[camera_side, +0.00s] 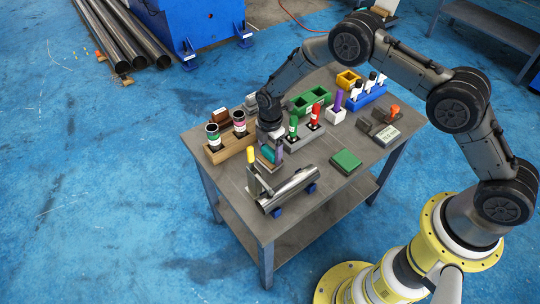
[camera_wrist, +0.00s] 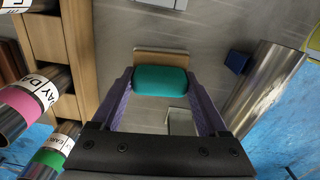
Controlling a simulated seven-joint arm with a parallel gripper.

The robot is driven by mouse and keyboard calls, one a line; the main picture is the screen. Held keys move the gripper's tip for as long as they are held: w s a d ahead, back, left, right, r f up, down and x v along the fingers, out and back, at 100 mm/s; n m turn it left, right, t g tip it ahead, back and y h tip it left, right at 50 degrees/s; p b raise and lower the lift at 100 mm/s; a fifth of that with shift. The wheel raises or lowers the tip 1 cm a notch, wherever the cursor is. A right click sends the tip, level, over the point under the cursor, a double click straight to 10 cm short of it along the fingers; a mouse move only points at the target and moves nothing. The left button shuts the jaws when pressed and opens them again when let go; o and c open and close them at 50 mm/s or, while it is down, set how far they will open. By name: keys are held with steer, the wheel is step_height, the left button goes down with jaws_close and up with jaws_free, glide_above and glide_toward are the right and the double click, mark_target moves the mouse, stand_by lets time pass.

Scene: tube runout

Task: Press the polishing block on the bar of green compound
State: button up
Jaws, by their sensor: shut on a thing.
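My gripper (camera_side: 273,148) is over the left half of the table. In the wrist view my gripper (camera_wrist: 160,82) has its two purple fingers on either side of the polishing block, shut on its teal top (camera_wrist: 160,80). A tan part of the block (camera_wrist: 160,56) shows beyond the teal. In the side view the polishing block (camera_side: 267,155) is partly hidden by the fingers and appears to be above the table, beside the steel tube. The bar of green compound (camera_side: 346,161) lies on the table to the right, apart from my gripper. It is not in the wrist view.
A steel tube (camera_side: 290,190) lies on blue supports at the table's front, with a yellow-topped piece (camera_side: 250,155) near it. A wooden rack (camera_side: 232,151) holds banded tubes on the left. Red and green bottles (camera_side: 304,127), bins (camera_side: 310,98) and a blue rack (camera_side: 367,96) stand behind.

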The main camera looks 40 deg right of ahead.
mark_target(269, 149)
steer(key=shift+r, duration=0.1)
steer(key=shift+r, duration=0.45)
step_height(269, 149, up, 2)
steer(key=shift+w+r, duration=0.1)
steer(key=s+d+r, duration=0.3)
steer(key=s+r, duration=0.6)
steer(key=s, duration=0.4)
steer(key=shift+s+r, duration=0.35)
steer(key=shift+s, duration=0.05)
steer(key=o, duration=0.8)
steer(key=c, duration=0.8)
